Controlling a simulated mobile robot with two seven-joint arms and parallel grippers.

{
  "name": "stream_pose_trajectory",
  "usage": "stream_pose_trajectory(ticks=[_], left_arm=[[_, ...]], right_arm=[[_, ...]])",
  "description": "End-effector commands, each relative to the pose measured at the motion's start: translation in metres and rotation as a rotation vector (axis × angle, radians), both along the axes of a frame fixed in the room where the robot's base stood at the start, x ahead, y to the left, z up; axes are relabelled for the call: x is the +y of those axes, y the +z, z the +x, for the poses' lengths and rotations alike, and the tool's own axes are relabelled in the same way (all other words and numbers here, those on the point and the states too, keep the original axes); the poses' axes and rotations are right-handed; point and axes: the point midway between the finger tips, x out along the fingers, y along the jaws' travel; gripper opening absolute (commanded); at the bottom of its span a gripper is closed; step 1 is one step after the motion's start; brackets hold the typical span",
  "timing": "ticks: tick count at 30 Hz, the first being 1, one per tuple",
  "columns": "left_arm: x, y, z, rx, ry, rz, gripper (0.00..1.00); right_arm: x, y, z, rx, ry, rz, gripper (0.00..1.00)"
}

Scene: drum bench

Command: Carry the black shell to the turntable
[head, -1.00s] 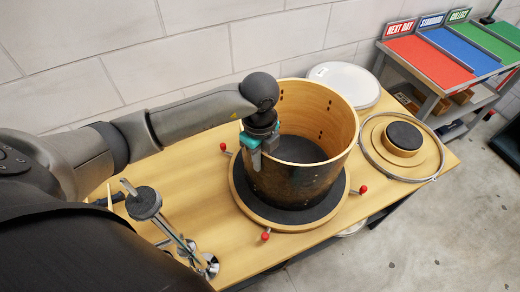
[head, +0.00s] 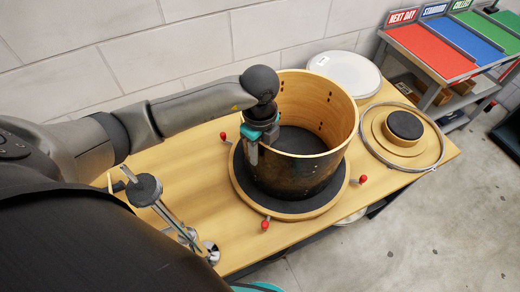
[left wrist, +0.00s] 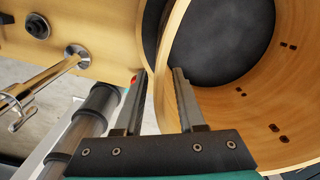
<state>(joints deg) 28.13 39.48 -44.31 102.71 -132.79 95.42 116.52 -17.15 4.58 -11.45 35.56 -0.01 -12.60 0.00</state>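The black shell (head: 285,176) is a dark, open-topped drum cylinder with a pale wood inside. It stands upright on the turntable (head: 246,200), a round wooden disc with a dark pad and red-tipped pegs, and looks roughly centred there. My left gripper (head: 254,152) is at the shell's left rim, one finger outside the wall. In the left wrist view its fingers (left wrist: 161,75) straddle the pale shell wall (left wrist: 245,110), which fills the gap between them. A teal part, likely of my right gripper (head: 258,287), shows at the bottom edge; its fingers are hidden.
A white drumhead (head: 345,70) lies behind the shell. A metal hoop (head: 437,160) surrounds a wooden disc with a dark round pad (head: 404,124) on the right. A metal stand (head: 146,189) is at the left. A rack with coloured lanes (head: 430,48) stands beyond the bench.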

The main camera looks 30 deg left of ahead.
Motion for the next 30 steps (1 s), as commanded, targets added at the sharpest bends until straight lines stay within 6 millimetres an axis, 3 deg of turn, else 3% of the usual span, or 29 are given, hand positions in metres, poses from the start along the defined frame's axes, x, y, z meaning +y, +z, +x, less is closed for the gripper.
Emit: stream_pose_trajectory(ticks=[5,19,24,30], left_arm=[[0.000,0.013,0.001,-0.003,0.000,-0.001,0.39],[0.000,0.105,0.001,-0.004,0.000,0.001,0.39],[0.000,0.120,0.000,-0.001,0.000,0.000,0.39],[0.000,0.122,0.000,0.000,0.000,0.000,0.39]], right_arm=[[0.000,0.001,0.000,0.000,0.000,0.000,0.50],[0.000,-0.004,0.000,0.001,0.000,0.000,0.50],[0.000,-0.004,0.000,0.001,0.000,0.000,0.50],[0.000,-0.004,0.000,0.001,0.000,0.000,0.50]])
